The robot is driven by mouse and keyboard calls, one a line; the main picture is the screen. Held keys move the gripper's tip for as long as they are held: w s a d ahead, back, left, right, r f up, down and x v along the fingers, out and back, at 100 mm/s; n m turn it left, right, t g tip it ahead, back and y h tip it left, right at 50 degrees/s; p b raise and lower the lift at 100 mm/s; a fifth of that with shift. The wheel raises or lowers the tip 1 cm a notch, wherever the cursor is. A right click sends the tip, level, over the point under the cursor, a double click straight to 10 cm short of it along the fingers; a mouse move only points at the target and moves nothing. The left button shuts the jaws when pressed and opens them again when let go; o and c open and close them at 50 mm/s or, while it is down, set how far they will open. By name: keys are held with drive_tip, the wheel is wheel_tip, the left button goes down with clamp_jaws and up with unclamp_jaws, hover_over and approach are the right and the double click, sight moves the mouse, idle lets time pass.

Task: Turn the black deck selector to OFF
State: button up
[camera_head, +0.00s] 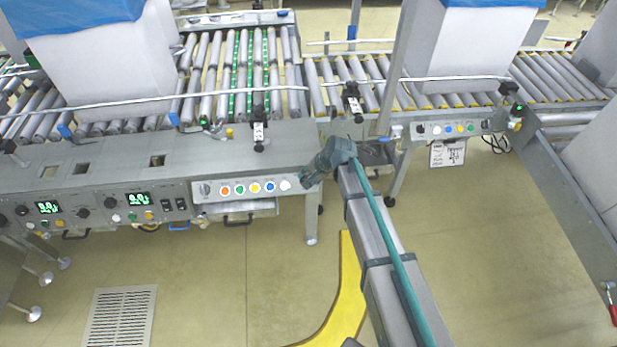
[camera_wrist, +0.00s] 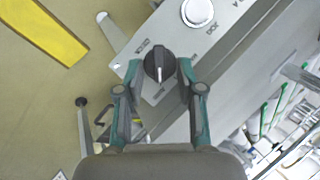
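The black deck selector (camera_wrist: 159,62) is a round knob with a pale pointer mark, on a grey panel in the wrist view. Its mark points toward the bottom of that picture; the small lettering around it is hard to read. My gripper (camera_wrist: 160,68) is open, with one finger on each side of the knob and a narrow gap showing at each side. In the head view my gripper (camera_head: 306,178) is at the right end of the button panel (camera_head: 246,199), and the selector there is hidden behind it.
A white button (camera_wrist: 197,12) sits beside the selector; on the head view panel, white (camera_head: 285,184), blue (camera_head: 270,187), yellow (camera_head: 255,187), green (camera_head: 240,189) and orange (camera_head: 225,190) buttons form a row. Roller conveyors (camera_head: 215,100) lie behind. Open floor is in front.

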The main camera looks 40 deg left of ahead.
drive_tip(key=shift+f, duration=0.1)
clamp_jaws()
